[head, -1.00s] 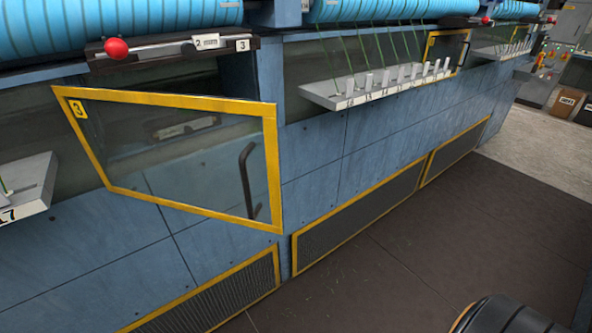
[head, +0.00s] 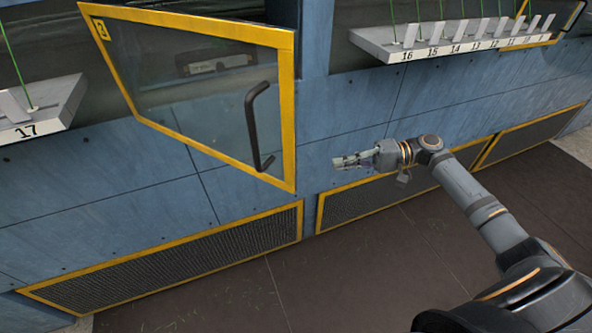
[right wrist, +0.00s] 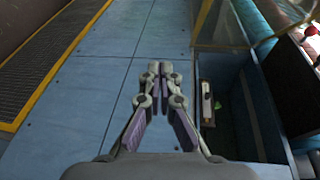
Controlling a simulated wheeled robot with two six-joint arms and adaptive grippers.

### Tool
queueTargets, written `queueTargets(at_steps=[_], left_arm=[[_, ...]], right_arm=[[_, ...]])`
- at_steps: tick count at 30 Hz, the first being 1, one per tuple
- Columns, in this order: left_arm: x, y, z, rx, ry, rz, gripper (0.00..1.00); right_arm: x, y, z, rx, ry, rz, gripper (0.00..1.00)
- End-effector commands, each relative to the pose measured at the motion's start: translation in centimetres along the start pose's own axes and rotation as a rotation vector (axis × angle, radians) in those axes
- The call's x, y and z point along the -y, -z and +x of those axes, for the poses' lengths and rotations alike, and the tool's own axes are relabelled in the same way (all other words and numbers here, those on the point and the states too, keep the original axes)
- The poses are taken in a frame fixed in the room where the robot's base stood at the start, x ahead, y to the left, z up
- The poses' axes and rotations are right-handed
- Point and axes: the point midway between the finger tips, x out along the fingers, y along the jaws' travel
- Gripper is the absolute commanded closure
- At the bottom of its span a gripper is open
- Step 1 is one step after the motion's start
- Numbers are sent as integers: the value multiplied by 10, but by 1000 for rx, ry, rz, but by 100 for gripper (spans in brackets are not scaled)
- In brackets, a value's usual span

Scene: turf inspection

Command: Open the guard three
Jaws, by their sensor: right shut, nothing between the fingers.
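Guard three (head: 294,120) is a clear panel in a yellow frame, with a yellow "3" label at its upper left. It stands swung out from the blue machine front, with part of the dark opening showing behind it. Its black bar handle (head: 252,130) is near the frame's right side. My right gripper (head: 338,162) is shut and empty, to the right of the guard's lower right corner, apart from the handle. In the right wrist view its fingertips (right wrist: 160,68) meet over blue panelling; a yellow-framed clear panel (right wrist: 203,20) shows at upper right. My left gripper is out of view.
A white numbered shelf (head: 400,50) with several pegs juts out at upper right. Another shelf, marked 17 (head: 45,112), juts out at left. Yellow-framed grilles (head: 180,262) run along the machine's base. The dark floor (head: 340,270) in front is clear.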

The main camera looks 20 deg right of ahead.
Motion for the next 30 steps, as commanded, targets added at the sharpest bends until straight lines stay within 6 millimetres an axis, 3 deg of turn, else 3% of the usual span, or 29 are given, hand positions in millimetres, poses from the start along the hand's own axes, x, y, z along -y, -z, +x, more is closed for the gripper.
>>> queueTargets(at_steps=[1, 3, 6, 14, 27, 30], left_arm=[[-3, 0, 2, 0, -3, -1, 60], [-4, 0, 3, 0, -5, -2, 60], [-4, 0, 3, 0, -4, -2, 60], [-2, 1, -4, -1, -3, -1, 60], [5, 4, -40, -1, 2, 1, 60], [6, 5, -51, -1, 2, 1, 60]], right_arm=[[28, -13, -1, 65, 46, -23, 100], [56, -28, -2, 134, 100, -42, 100], [75, -38, -4, 181, 137, -54, 100], [82, -42, 8, 188, 147, -55, 100], [97, -60, 96, 185, 148, -54, 100], [96, -75, 104, 185, 144, -50, 100]])
